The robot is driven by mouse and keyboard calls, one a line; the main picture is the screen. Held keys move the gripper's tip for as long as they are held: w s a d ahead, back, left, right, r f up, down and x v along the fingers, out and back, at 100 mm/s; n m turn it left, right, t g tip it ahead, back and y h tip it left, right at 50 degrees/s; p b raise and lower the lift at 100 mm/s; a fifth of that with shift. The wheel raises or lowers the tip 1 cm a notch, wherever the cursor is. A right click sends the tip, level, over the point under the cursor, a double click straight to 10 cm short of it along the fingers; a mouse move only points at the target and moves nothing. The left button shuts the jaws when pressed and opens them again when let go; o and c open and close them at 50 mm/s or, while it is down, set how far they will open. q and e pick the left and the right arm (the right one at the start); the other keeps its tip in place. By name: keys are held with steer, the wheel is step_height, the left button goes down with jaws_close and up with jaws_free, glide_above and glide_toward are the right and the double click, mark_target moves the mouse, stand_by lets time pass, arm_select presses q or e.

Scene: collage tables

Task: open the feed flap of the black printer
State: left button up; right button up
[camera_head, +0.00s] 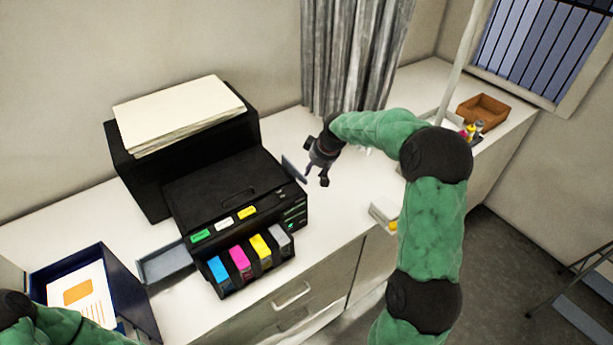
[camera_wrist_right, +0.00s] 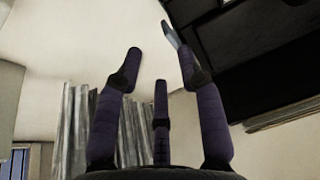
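The black printer (camera_head: 235,195) stands on the white counter, with colored ink cartridges at its front. A thin grey flap (camera_head: 294,168) stands out from its right side; a narrow bluish-grey edge, likely this flap (camera_wrist_right: 171,34), shows in the right wrist view by one fingertip. My right gripper (camera_head: 316,176) is just right of the flap, fingers spread and empty. In the wrist view the gripper (camera_wrist_right: 160,72) has its fingers apart, with the dark printer body (camera_wrist_right: 235,50) at upper right. Whether a finger touches the flap I cannot tell. My left gripper is out of view.
A paper stack (camera_head: 180,112) lies on the black unit behind. A grey tray (camera_head: 166,263) sticks out at the printer's left, near a blue box (camera_head: 135,295) with papers. A grey curtain (camera_head: 345,55) hangs behind my right gripper. A brown tray (camera_head: 484,110) stands far right.

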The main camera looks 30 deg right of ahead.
steer(key=x, duration=0.4)
steer(key=p+x, duration=0.1)
steer(key=x, duration=0.1)
steer(key=shift+w+a+r, duration=0.15)
steer(key=shift+w+a, duration=0.1)
steer(key=shift+a, duration=0.15)
steer(key=shift+w+f, duration=0.25)
steer(key=shift+f, duration=0.4)
jaws_close()
